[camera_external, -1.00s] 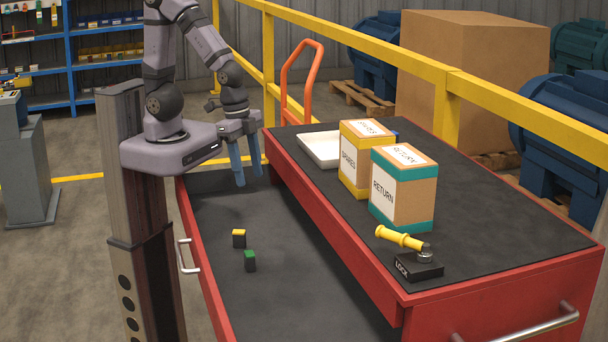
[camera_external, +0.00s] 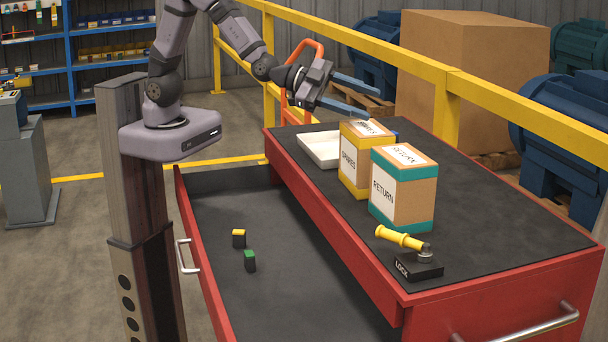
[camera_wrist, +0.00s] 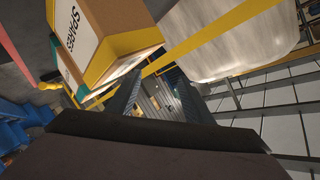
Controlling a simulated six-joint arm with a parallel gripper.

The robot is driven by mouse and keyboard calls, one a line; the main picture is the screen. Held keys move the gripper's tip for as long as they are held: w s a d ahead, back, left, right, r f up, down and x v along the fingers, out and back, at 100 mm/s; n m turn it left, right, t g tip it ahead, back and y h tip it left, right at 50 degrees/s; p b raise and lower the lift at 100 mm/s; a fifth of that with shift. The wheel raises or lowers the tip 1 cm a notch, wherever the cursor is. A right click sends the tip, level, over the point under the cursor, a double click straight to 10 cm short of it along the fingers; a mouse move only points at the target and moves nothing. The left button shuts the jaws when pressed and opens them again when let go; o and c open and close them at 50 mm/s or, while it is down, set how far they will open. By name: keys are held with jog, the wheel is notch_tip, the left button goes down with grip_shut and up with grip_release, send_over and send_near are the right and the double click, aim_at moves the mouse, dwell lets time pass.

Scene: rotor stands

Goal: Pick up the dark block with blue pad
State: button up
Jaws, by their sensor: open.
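No dark block with a blue pad shows clearly. In the external view a small blue patch (camera_external: 393,134) shows just past the right edge of the SPARES box; I cannot tell what it is, as the boxes hide most of that spot. My gripper (camera_external: 373,104) is open and empty, raised above the bench top near the SPARES box, its blue fingers pointing right. In the wrist view the two fingers of my gripper (camera_wrist: 157,88) stand apart with nothing between them.
The SPARES box (camera_external: 350,176) and RETURN box (camera_external: 411,203) stand on the bench top. A white tray (camera_external: 318,151) lies left of them. A yellow-handled LOCK piece (camera_external: 419,268) is at the front. A yellow-topped block (camera_external: 239,241) and green-topped block (camera_external: 250,265) stand in the open drawer (camera_external: 300,300).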

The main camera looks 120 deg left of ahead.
jog(key=a+f+n+g+y+b, duration=0.1)
jog(key=a+f+n+y+b, duration=0.2)
jog(key=a, duration=0.5)
jog(key=a+f+n+g+y+b, duration=0.1)
jog(key=a+f+n+y, duration=0.1)
jog(key=a+n+y, duration=0.35)
jog(key=s+a+f+n+g, duration=0.1)
jog(key=a+f+n, duration=0.1)
jog(key=f+n, duration=0.1)
jog(key=s+a+f+n+g+b, duration=0.1)
jog(key=s+a+f+n+g, duration=0.1)
jog(key=a+f+n, duration=0.1)
jog(key=s+a+f+n+g+b, duration=0.1)
jog(key=a+f+n+g, duration=0.1)
jog(key=n, duration=0.1)
jog(key=shift+s+a+f, duration=0.2)
jog(key=shift+a+f, duration=0.1)
jog(key=shift+f, duration=0.1)
jog(key=shift+p+x, duration=1)
jog(key=shift+x, duration=2.65)
jog(key=shift+r, duration=0.1)
jog(key=c, duration=1.1)
jog(key=shift+c, duration=0.2)
notch_tip(320, 180, up, 10)
